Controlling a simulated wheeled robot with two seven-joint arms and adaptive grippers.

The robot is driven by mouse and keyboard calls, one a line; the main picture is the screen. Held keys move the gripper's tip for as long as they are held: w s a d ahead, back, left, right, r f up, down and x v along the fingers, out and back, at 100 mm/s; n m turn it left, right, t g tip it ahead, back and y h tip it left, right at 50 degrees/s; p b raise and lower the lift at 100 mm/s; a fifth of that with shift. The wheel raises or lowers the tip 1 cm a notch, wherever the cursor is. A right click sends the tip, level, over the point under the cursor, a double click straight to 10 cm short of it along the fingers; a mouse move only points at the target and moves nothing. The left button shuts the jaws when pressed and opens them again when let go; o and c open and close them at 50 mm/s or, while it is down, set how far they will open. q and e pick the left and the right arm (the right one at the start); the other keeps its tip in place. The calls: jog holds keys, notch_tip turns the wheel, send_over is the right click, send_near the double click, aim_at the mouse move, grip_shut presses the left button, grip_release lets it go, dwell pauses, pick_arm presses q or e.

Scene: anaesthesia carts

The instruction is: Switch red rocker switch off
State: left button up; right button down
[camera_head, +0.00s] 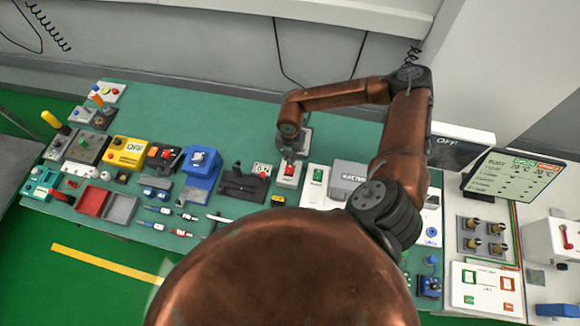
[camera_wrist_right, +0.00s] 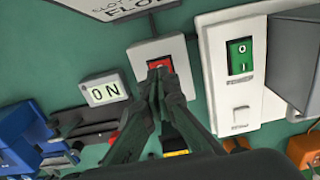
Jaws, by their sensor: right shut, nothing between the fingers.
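The red rocker switch (camera_wrist_right: 160,62) sits in a square white housing (camera_wrist_right: 172,46) on the green board. In the head view the red switch (camera_head: 290,170) shows just below my right gripper (camera_head: 291,156). In the wrist view the closed fingertips of my right gripper (camera_wrist_right: 158,76) are at the lower part of the red rocker and cover some of it. I cannot tell whether they touch it. A small white display (camera_wrist_right: 105,90) to the left of the switch reads ON. My left gripper is not in view.
A white panel with a green rocker switch (camera_wrist_right: 240,57) stands close to the right of the red one. A black device (camera_head: 243,185) and a blue box (camera_head: 200,172) stand to the left. A grey box (camera_head: 350,175) is further right.

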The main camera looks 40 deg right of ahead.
aim_at(291, 167)
jog(key=shift+r+p, duration=1.15)
jog(key=shift+r, duration=0.9)
jog(key=shift+s, duration=0.15)
